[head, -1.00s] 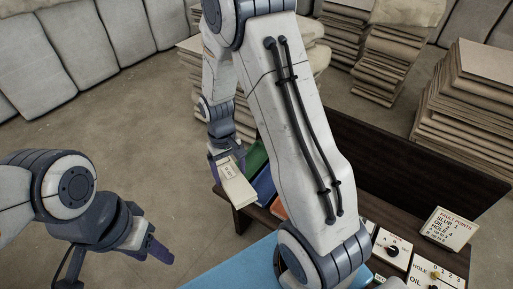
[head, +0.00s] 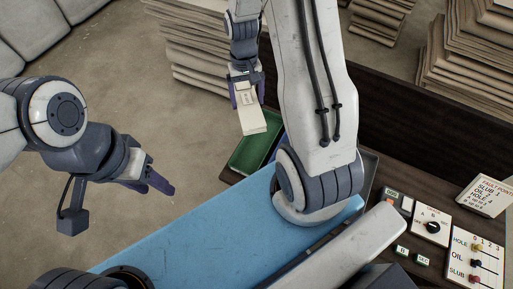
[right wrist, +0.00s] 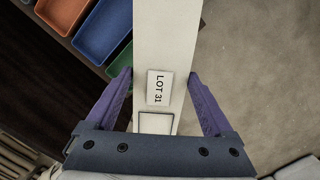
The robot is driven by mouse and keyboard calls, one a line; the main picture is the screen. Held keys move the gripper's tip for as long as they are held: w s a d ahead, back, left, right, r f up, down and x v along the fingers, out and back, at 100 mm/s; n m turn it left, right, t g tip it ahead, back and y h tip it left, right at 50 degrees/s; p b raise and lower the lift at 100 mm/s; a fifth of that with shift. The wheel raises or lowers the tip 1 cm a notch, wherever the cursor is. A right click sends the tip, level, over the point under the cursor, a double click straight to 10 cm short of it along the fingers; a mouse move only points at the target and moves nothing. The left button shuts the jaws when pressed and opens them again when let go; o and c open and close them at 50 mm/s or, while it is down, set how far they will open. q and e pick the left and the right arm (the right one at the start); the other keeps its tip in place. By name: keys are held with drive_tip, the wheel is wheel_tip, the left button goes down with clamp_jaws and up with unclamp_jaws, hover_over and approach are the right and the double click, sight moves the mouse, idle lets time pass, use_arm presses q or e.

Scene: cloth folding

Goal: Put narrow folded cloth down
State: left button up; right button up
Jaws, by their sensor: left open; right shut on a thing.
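The narrow folded cloth (head: 252,121) is cream, with a label. In the right wrist view the cloth (right wrist: 168,38) runs away between the fingers, and its label reads LOT 31. My right gripper (head: 245,92) is shut on it near one end; the far end sticks out free. In the right wrist view the purple fingers (right wrist: 160,95) lie on either side of it. In the head view the free end is just above and left of a green tray (head: 247,153); the height between them is unclear. My left gripper (head: 160,182) is open and empty over the floor at left.
Blue (right wrist: 100,30) and orange (right wrist: 60,14) trays lie in a dark wooden bench beside the green one. A blue padded surface (head: 190,232) and control panels with knobs (head: 432,226) are nearer. Stacks of folded cloth (head: 200,60) stand behind. My right arm hides part of the bench.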

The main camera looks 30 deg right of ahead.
drive_tip(key=s+d+f+m+b, duration=0.3)
drive_tip(key=d+f+m+b, duration=0.1)
drive_tip(key=d+f+b, duration=0.35)
drive_tip(key=s+d+f+m+b, duration=0.3)
drive_tip(key=d+f+m+b, duration=0.1)
drive_tip(key=d+f+b, duration=0.4)
drive_tip(key=b, duration=0.2)
hover_over(258, 144)
drive_tip(key=shift+t+y, duration=0.3)
drive_tip(key=shift+y, duration=0.1)
drive_tip(key=f, duration=0.7)
drive_tip(key=shift+d+f, duration=0.2)
drive_tip(key=shift+f, duration=0.2)
drive_tip(key=shift+f+b, duration=0.65)
drive_tip(key=shift+f, duration=1.25)
drive_tip(key=shift+f, duration=0.15)
drive_tip(key=o, duration=1.2)
drive_tip(key=shift+w, duration=0.1)
drive_tip(key=shift+c, duration=0.2)
